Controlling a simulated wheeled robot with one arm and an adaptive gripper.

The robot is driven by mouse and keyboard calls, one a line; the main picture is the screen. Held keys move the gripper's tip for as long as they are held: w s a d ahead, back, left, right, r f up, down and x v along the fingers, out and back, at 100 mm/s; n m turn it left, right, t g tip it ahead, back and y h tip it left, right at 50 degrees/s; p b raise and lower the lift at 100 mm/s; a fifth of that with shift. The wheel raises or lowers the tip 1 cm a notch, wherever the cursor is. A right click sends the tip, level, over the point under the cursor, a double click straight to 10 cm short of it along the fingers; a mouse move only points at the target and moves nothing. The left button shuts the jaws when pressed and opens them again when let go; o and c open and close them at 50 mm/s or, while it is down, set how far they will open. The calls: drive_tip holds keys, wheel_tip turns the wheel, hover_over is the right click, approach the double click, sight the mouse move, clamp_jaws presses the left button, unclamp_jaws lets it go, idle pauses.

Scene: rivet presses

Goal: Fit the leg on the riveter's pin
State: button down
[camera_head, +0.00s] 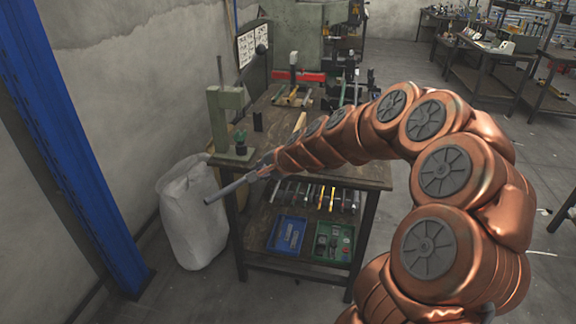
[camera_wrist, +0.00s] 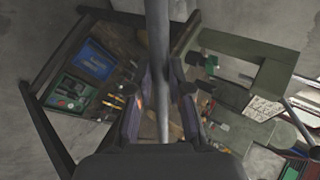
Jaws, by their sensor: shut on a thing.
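The leg, a plain grey rod, is in my gripper (camera_head: 264,164). In the head view the leg (camera_head: 228,189) points left and slightly down, out past the workbench's front left corner. In the wrist view the leg (camera_wrist: 157,40) runs up between the two fingers of my gripper (camera_wrist: 160,85), which are shut on it. The riveter (camera_head: 216,125), a green press with an upright frame, stands on the bench corner just behind my gripper. In the wrist view the riveter (camera_wrist: 240,52) is right of the leg, apart from it. I cannot clearly make out its pin.
The workbench (camera_head: 372,178) has a lower shelf with a blue bin (camera_head: 287,235) and a green bin (camera_head: 334,241). A white sack (camera_head: 190,215) stands left of it. A blue post (camera_head: 75,140) rises at the left. More tools stand farther back on the bench.

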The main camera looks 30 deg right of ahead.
drive_tip(key=w+a+f+m+h, duration=0.3)
drive_tip(key=w+a+f, duration=0.3)
drive_tip(key=a+f, duration=0.1)
drive_tip(key=shift+a+m, duration=0.3)
drive_tip(key=shift+a, duration=0.45)
